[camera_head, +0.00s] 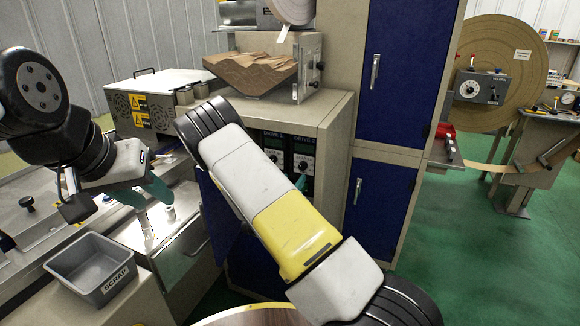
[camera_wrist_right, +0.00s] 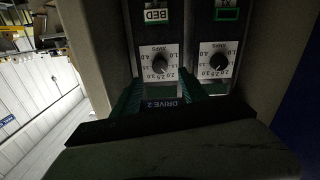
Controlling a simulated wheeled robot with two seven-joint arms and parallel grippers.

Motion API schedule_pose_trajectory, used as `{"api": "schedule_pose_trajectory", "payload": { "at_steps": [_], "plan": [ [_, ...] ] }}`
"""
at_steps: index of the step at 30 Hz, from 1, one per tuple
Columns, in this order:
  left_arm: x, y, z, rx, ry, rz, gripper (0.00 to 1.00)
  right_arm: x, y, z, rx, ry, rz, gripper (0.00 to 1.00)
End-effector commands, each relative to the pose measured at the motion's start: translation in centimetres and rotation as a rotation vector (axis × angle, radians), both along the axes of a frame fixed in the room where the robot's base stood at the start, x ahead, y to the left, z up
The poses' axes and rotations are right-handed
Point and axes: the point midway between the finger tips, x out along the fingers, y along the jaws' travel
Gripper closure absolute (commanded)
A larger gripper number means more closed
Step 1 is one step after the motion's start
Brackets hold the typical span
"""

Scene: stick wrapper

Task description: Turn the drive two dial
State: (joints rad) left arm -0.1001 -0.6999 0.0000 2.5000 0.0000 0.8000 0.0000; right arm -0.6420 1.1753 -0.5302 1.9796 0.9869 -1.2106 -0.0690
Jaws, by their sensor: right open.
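In the right wrist view two black dials with white pointers sit on pale scale plates, side by side. A DRIVE 2 label (camera_wrist_right: 165,103) lies just below the left one, the drive two dial (camera_wrist_right: 159,66). In the head view the dial (camera_head: 304,164) shows past my right forearm. My right gripper (camera_wrist_right: 163,90) is open, with green fingers apart on either side of the label, just short of the knob. Contact cannot be told. My left gripper (camera_head: 155,187) is away at the left, above the bench; its finger gap is unclear.
The other dial (camera_wrist_right: 218,62) is close beside the right gripper's finger. A grey scrap bin (camera_head: 92,268) sits at lower left. A blue cabinet door (camera_head: 383,208) stands right of the dial panel. Brown material (camera_head: 250,72) lies on top of the cabinet.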

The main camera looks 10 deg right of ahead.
Motion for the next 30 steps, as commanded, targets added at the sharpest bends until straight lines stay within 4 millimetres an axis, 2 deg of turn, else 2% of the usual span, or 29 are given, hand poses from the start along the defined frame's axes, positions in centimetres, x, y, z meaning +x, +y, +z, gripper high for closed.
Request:
{"api": "schedule_pose_trajectory", "payload": {
  "at_steps": [5,12,18,28,29,30],
  "plan": [
    [0.0,0.0,0.0,0.0,0.0,0.0,0.64,0.8,-0.7,0.0,-0.02,-0.012,-0.002,0.49],
    [0.0,0.0,0.0,0.0,0.0,0.0,0.64,4.0,-2.8,0.0,-0.018,-0.013,-0.001,0.49],
    [0.0,0.0,0.0,0.0,0.0,0.0,0.64,5.9,-4.1,-0.1,-0.019,-0.01,-0.001,0.49],
    [0.0,0.0,0.0,0.0,0.0,0.0,0.64,6.4,-4.4,0.0,-0.018,-0.009,0.0,0.49],
    [0.0,0.0,0.0,0.0,0.0,0.0,0.64,6.4,-4.4,0.0,-0.018,-0.009,0.0,0.51],
    [0.0,0.0,0.0,0.0,0.0,0.0,0.64,6.4,-4.4,0.0,-0.017,-0.009,0.0,0.58]
  ]
}}
